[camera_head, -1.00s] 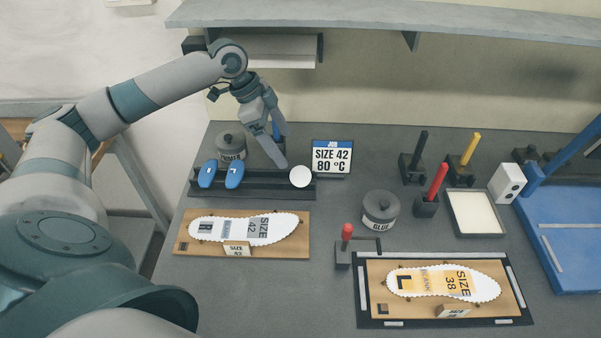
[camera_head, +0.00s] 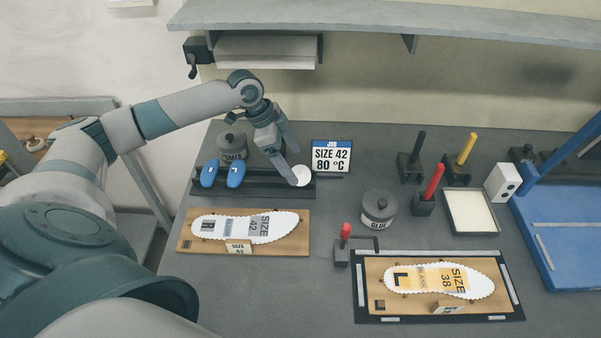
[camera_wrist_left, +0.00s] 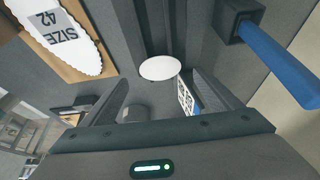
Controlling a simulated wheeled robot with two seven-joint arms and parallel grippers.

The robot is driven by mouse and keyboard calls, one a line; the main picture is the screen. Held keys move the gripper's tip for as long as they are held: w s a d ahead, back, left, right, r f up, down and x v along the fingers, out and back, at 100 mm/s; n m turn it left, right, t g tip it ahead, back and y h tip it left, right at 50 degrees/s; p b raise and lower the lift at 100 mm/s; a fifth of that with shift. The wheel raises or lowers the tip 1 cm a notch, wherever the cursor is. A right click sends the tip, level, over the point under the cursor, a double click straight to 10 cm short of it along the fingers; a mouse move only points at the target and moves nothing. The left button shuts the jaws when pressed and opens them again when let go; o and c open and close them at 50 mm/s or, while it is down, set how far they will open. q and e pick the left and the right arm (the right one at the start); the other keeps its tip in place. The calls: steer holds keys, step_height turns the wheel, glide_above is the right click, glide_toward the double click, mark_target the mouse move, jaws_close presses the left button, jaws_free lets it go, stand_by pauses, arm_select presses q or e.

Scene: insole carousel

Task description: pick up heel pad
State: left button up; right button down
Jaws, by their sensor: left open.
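The heel pad, which I take to be the white round disc (camera_head: 302,176), stands at the right end of a dark rack (camera_head: 268,187). It also shows as a white oval (camera_wrist_left: 160,68) in the left wrist view, between and beyond the fingers. My left gripper (camera_head: 295,167) is open just above and around the disc, with one fingertip overlapping its left edge in the head view. I cannot tell whether the fingers touch it. My right gripper is not in view.
Two blue pads (camera_head: 222,174) stand left in the rack. A thinner pot (camera_head: 232,146) and a job sign (camera_head: 331,158) are close behind. The size 42 insole board (camera_head: 287,246) lies in front. A blue handle (camera_wrist_left: 278,62) shows near the gripper in the wrist view.

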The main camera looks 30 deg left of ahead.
mark_target(300, 174)
arm_select(q)
steer(key=shift+p+x, duration=0.55)
steer(key=shift+x, duration=1.2)
steer(key=shift+a, duration=0.1)
steer(key=c, duration=1.1)
